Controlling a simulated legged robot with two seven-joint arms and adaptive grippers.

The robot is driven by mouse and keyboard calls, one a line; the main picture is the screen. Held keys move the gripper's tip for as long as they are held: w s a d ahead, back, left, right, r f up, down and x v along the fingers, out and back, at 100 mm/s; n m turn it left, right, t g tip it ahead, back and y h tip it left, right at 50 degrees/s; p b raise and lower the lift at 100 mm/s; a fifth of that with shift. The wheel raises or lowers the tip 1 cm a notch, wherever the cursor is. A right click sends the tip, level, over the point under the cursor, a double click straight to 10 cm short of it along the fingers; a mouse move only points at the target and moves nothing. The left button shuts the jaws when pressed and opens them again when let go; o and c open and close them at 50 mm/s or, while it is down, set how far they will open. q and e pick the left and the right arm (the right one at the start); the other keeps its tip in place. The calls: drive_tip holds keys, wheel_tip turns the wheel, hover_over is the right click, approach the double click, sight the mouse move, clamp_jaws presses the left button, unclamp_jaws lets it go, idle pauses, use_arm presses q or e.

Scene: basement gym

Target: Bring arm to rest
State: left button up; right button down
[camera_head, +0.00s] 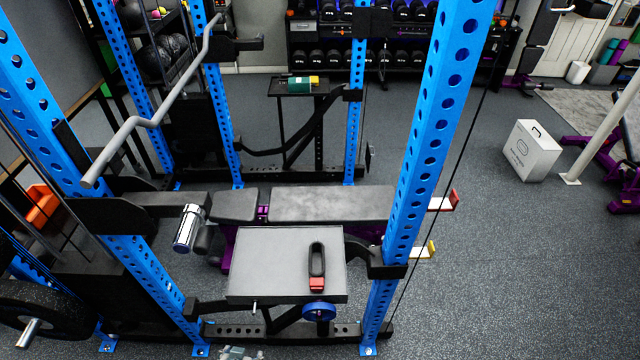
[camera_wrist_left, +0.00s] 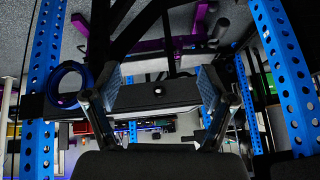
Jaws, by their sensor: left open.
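My left gripper (camera_wrist_left: 160,84) is open in the left wrist view, its two fingers spread wide with nothing held between them. The front edge of a flat grey platform (camera_wrist_left: 155,97) shows behind the gap, apart from the fingers as far as I can tell. In the head view only a small grey piece, apparently the tip of my left gripper (camera_head: 240,353), shows at the bottom edge, in front of the rack. The platform (camera_head: 265,262) bears a black-and-red handled thing (camera_head: 317,268). My right gripper is in neither view.
Blue rack posts (camera_head: 420,150) stand close on both sides, with a grey bar (camera_head: 150,115) on the left. A blue ring (camera_head: 319,311) sits below the platform's front edge. A padded bench (camera_head: 330,203) lies behind. A white box (camera_head: 531,150) stands on open floor at right.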

use_arm(q)
drive_tip(key=s+f+g, duration=0.2)
drive_tip(key=s+g, duration=0.1)
drive_tip(key=s, duration=0.6)
wheel_tip(320, 180, down, 26)
drive_tip(key=s+g, duration=0.2)
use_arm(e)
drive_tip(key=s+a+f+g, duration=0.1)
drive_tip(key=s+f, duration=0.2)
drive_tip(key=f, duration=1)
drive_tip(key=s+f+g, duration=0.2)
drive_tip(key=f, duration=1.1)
use_arm(q)
drive_tip(key=s+a+f, duration=0.2)
drive_tip(key=s+f, duration=0.6)
drive_tip(key=s, duration=0.1)
drive_tip(key=s+a+f, duration=0.1)
drive_tip(key=s+f, duration=0.7)
drive_tip(key=s, duration=0.1)
drive_tip(key=shift+a+m+g, duration=0.3)
drive_tip(key=shift+a+g, duration=0.1)
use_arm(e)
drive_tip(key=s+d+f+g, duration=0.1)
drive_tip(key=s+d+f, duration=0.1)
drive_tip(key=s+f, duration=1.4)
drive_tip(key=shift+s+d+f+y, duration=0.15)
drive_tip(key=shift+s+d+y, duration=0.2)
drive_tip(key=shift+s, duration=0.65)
